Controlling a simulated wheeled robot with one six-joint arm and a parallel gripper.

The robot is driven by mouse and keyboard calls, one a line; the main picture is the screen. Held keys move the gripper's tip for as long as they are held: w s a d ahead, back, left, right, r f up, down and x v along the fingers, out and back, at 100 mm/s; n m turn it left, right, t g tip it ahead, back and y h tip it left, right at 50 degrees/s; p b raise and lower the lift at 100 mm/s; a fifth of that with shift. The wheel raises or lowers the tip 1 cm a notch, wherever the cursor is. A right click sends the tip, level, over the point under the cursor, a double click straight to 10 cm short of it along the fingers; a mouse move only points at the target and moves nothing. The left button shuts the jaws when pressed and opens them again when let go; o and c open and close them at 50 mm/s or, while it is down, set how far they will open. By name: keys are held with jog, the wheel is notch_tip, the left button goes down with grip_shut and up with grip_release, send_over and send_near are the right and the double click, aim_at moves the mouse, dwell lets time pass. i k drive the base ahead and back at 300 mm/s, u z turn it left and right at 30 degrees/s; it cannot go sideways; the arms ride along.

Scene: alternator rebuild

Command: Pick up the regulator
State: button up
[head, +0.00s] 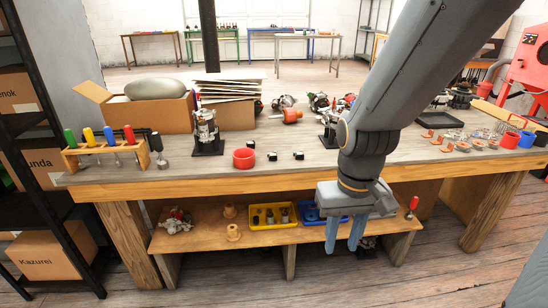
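My gripper (344,234) hangs in front of the workbench, below the top's front edge, with its two blue fingers pointing down. The fingers are apart, with nothing visible between them. I cannot tell for sure which part is the regulator. Small black-and-white parts lie on the bench top (215,168) right of a red ring (244,158): one at the back (251,144), one in the middle (272,156) and one at the right (299,155). They are up and left of my gripper and too small to identify. My arm hides part of the bench.
A screwdriver rack (80,160) stands at the bench's left end, beside cardboard boxes (160,115). Metal assemblies stand on black bases, one left of centre (205,128). The lower shelf holds a yellow tray (273,225) and a blue tray (308,222) near my fingers. Front floor is clear.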

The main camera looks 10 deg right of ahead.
aim_at(252, 145)
jog(key=u, duration=0.6)
jog(key=i, duration=1)
jog(key=z, duration=0.6)
